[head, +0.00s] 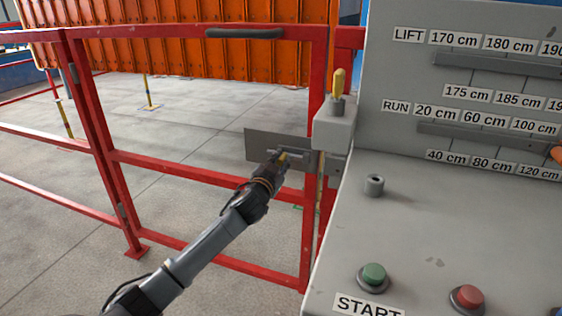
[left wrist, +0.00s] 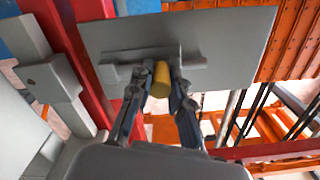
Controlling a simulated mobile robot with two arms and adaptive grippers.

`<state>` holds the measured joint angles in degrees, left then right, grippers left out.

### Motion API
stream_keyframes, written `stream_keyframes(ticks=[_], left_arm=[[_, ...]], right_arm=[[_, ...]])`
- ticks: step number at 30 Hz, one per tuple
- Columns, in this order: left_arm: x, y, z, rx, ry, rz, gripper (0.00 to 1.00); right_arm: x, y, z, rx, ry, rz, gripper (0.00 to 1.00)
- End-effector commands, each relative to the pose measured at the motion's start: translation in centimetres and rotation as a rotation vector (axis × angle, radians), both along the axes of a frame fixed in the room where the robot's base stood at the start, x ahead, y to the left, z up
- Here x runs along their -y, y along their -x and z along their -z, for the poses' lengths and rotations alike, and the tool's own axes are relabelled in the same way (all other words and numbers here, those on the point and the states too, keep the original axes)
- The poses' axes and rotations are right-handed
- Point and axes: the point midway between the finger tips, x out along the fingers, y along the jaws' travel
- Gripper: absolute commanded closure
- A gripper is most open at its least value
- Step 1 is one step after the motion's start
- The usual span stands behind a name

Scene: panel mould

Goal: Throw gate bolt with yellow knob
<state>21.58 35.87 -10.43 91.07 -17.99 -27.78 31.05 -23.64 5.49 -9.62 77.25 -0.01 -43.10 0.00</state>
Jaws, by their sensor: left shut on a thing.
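The red gate (head: 205,174) stands beside the console in the head view. A grey plate (head: 258,147) is fixed to it, also seen in the left wrist view (left wrist: 235,40). The bolt with its yellow knob (left wrist: 161,79) lies across this plate. My left gripper (head: 278,165) is shut on the yellow knob, one finger on each side, in the left wrist view (left wrist: 160,92). The bar's left end stands apart from a grey block (left wrist: 52,78) on the post side in that view. In the head view my gripper partly hides the knob (head: 283,159). My right gripper is not in view.
A grey console (head: 430,220) fills the right side, with a green button (head: 374,277), a red button (head: 467,298) and labelled slots. A yellow handle (head: 339,84) stands upright on a box at its left edge. The floor behind the gate is largely clear.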

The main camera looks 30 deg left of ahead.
Motion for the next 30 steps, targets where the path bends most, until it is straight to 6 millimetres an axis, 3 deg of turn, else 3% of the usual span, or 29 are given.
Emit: stream_keyframes(ticks=[5,16,26,27,30], left_arm=[[0.3,-0.1,0.0,0.0,0.002,0.001,1.0],[5.0,-1.2,0.0,0.001,0.004,0.002,1.0],[5.5,-1.3,0.1,0.001,0.002,0.004,1.0],[5.5,-1.3,0.1,0.0,0.002,0.005,0.8],[5.5,-1.3,0.0,0.001,0.002,0.004,0.59]], right_arm=[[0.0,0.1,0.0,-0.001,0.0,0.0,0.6],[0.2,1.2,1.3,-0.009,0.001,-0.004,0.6],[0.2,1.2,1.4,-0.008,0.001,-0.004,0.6],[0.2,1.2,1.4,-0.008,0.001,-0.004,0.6],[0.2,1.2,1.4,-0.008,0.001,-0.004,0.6]])
